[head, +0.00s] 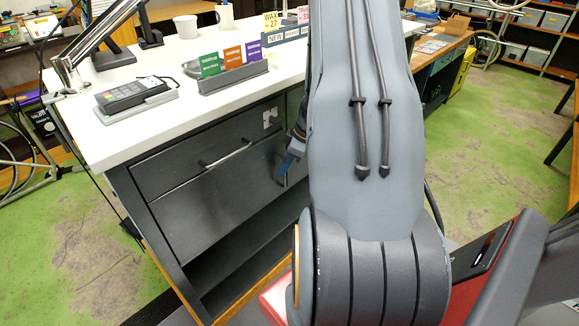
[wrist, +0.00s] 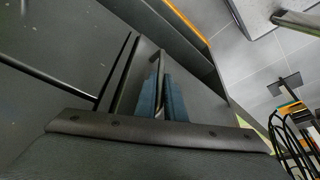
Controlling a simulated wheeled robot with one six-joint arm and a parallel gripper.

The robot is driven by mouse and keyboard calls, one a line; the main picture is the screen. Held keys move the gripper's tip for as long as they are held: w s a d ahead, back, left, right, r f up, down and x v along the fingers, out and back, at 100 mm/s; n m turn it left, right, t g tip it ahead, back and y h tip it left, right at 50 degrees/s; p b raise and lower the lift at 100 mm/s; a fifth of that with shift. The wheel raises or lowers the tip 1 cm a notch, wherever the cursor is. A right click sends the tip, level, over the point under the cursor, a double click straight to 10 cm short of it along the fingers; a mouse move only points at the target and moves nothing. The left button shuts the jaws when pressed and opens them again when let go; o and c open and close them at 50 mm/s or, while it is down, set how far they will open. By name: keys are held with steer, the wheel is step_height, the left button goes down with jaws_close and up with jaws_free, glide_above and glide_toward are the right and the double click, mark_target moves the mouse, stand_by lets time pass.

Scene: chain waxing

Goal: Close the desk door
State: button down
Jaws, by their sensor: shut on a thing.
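The dark grey desk (head: 205,210) has a white top. Its front carries a wide drawer with a horizontal bar handle (head: 228,155). The desk door (head: 278,151), right of the drawer, is mostly hidden behind my arm in the head view. My gripper (head: 285,167) is at the door's front. In the wrist view my gripper's two blue fingers (wrist: 161,97) are shut on the door handle (wrist: 158,76), an upright metal bar that shows between them. I cannot tell how far the door stands open.
On the desk top are a card terminal (head: 136,95), a rack (head: 233,79) of coloured cards and a white mug (head: 225,17). An open shelf (head: 240,262) lies under the drawers. Green, worn floor (head: 480,140) is free to the right. A wooden bench (head: 440,50) stands behind.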

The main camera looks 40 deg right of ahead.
steer(key=shift+w+d+r+p, duration=0.1)
steer(key=shift+w+r+p, duration=0.05)
steer(key=shift+w+p, duration=0.65)
steer(key=shift+w, duration=0.15)
steer(key=c, duration=2.1)
jaws_free()
steer(key=shift+w, duration=0.1)
steer(key=v, duration=0.7)
steer(key=shift+s+d+r+b, duration=0.15)
steer(key=shift+s+r+b, duration=0.15)
steer(key=shift+b, duration=0.05)
steer(key=shift+s, duration=0.1)
